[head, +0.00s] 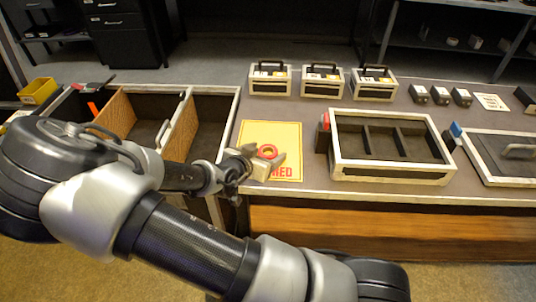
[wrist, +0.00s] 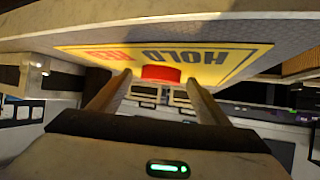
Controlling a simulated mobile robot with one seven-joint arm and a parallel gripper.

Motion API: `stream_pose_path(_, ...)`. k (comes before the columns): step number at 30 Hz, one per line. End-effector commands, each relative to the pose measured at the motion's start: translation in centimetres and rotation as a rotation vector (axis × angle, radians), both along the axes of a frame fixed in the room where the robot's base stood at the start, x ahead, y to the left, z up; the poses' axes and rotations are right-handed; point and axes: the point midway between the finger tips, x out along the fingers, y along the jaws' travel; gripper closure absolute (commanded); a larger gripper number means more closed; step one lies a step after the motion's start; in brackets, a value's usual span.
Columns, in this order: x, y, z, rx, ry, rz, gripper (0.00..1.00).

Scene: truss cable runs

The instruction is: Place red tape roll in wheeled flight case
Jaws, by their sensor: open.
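The red tape roll (head: 261,151) lies on a yellow sheet (head: 285,133) with red lettering on the grey worktop. In the wrist view the roll (wrist: 161,73) shows between the two fingers, with the sheet (wrist: 225,62) behind it. My gripper (head: 264,163) is open over the sheet, its fingers on either side of the roll; I cannot tell whether they touch it. A large open case with wooden dividers (head: 181,132) stands left of the sheet. A smaller metal-edged open box with dark compartments (head: 390,176) stands to the right. No wheels are visible on either.
Three small handled cases (head: 322,88) stand along the back, with several small dark blocks (head: 440,96) to their right. A handled lid or case (head: 505,152) lies at far right. A yellow bin (head: 38,91) is at far left. Worktop between sheet and back cases is clear.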

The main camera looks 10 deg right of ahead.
Motion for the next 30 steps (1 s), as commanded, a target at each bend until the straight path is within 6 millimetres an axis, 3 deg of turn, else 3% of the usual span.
stream_pose_path(2,0.0,0.0,0.0,0.000,0.000,0.000,0.32)
stream_pose_path(9,0.0,0.0,0.0,-0.001,0.001,0.000,0.72)
stream_pose_path(11,0.0,0.0,0.0,-0.001,0.001,0.000,0.78)
stream_pose_path(17,0.0,0.0,0.2,0.000,0.000,0.000,0.78)
stream_pose_path(20,0.0,0.1,1.3,0.000,-0.001,0.001,0.78)
stream_pose_path(30,0.0,0.1,8.0,0.002,-0.002,0.001,0.78)
